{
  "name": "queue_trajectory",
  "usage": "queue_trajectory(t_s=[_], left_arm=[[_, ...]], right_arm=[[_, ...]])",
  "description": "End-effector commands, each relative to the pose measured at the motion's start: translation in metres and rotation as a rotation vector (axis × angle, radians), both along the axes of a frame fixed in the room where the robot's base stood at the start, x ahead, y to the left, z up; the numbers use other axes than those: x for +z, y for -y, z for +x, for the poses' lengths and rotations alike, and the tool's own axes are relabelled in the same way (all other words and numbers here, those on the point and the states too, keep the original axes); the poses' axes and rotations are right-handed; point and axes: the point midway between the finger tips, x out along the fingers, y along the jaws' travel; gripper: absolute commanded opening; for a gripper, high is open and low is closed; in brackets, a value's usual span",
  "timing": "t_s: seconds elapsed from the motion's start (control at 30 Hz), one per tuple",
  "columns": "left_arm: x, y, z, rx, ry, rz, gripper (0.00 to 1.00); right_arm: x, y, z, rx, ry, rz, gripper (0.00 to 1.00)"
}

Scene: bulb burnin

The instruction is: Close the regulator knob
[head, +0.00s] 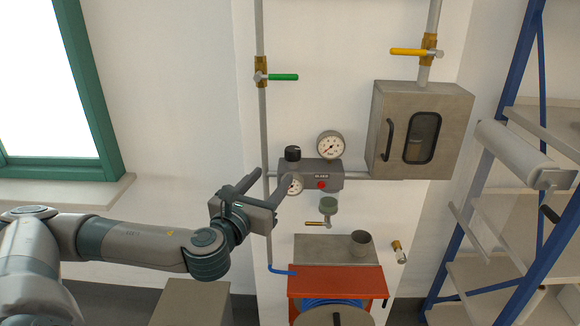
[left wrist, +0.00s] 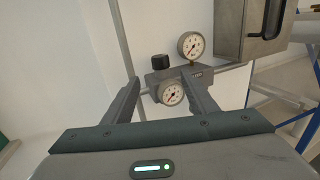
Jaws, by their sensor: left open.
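The regulator is a dark grey block (head: 323,173) on the wall pipe, with a black knob (head: 292,154) on top at its left end. One round gauge (head: 330,145) stands above the block and another (head: 294,184) sits at its lower left. A red button shows on its front. My left gripper (head: 268,181) is open and empty, in front of and to the left of the regulator. In the left wrist view the black knob (left wrist: 159,61) appears beyond the fingertips, between the two fingers and apart from them. My right gripper is not in view.
A grey cabinet (head: 420,130) with a window hangs right of the regulator. A green-handled valve (head: 280,77) and a yellow-handled valve (head: 412,52) sit on pipes above. A red-orange box (head: 337,281) stands below. A blue-framed shelf (head: 540,160) is at the right.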

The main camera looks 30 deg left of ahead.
Motion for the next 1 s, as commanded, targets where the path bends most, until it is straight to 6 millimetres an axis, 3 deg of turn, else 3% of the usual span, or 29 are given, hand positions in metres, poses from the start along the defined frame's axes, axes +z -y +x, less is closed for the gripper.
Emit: queue_trajectory(t_s=[0.1, 0.53, 1.0], left_arm=[[-0.004, -0.001, 0.005, -0.001, 0.003, 0.0, 0.53], [-0.003, -0.008, 0.036, -0.002, 0.003, -0.001, 0.53], [0.003, -0.021, 0.104, -0.001, 0.0, -0.001, 0.53]], right_arm=[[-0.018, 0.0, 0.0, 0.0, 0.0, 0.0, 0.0], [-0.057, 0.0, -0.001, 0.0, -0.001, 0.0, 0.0], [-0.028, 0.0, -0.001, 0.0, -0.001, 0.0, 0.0]])
